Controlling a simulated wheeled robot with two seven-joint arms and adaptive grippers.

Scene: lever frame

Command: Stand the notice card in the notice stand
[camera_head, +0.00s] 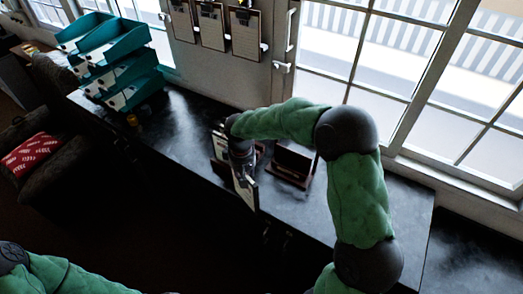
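My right arm reaches in from the right, and its dark gripper (243,175) points down near the front edge of the dark counter. A thin pale card with a dark edge, seemingly the notice card (248,193), is at its fingertips and hangs tilted at the counter's front edge; the gripper looks shut on it, though the fingers are small and dark. A brown wooden holder, seemingly the notice stand (292,165), stands on the counter to the right of the gripper, apart from the card. My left arm shows at the bottom left; its gripper is out of view.
Another brown upright item (219,147) stands just behind and left of the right gripper, partly hidden. Teal trays (125,75) are stacked at the counter's left end. Clipboards (210,25) hang on the wall.

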